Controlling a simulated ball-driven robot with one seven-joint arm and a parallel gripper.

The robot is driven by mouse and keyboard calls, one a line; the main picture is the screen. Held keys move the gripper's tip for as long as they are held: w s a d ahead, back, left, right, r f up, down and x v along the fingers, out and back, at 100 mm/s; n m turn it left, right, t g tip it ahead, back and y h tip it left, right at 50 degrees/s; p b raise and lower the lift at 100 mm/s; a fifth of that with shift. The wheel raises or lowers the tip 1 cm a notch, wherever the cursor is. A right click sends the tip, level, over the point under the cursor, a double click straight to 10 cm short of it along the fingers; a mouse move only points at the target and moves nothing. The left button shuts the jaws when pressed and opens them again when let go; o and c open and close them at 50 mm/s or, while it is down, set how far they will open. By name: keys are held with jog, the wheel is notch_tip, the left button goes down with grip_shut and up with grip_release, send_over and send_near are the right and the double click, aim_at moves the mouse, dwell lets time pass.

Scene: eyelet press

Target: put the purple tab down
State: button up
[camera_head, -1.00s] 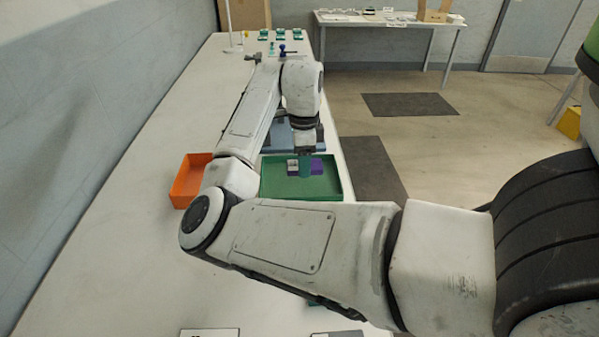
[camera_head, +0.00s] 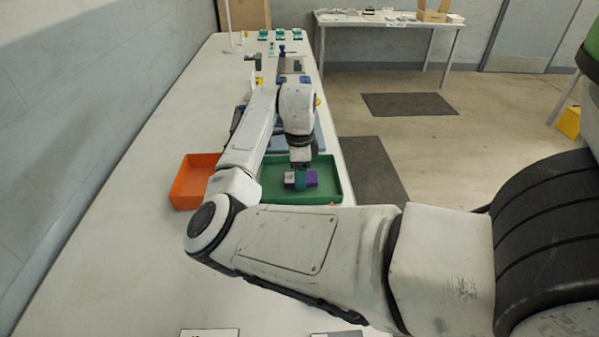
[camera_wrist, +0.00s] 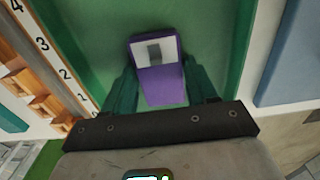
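The purple tab (camera_head: 311,178) has a pale end with a dark mark. In the wrist view the tab (camera_wrist: 162,86) lies between the two teal fingers of my gripper (camera_wrist: 160,80), which look closed on its sides. In the head view my gripper (camera_head: 300,180) points down over the green tray (camera_head: 331,190) with the tab across its fingertips. The tray's green floor lies below the tab. I cannot tell whether the tab touches the floor. My arm hides part of the tray's left and near sides.
An orange bin (camera_head: 190,184) stands left of the tray. A blue surface (camera_head: 320,139) lies behind the tray. In the wrist view a numbered scale (camera_wrist: 50,58) runs along the left. Small green items (camera_head: 281,35) stand at the bench's far end. The bench's left side is clear.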

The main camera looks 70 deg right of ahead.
jog(key=o, duration=0.3)
notch_tip(320, 180, up, 12)
jog(key=shift+r, duration=0.2)
dwell(0.5)
dwell(0.5)
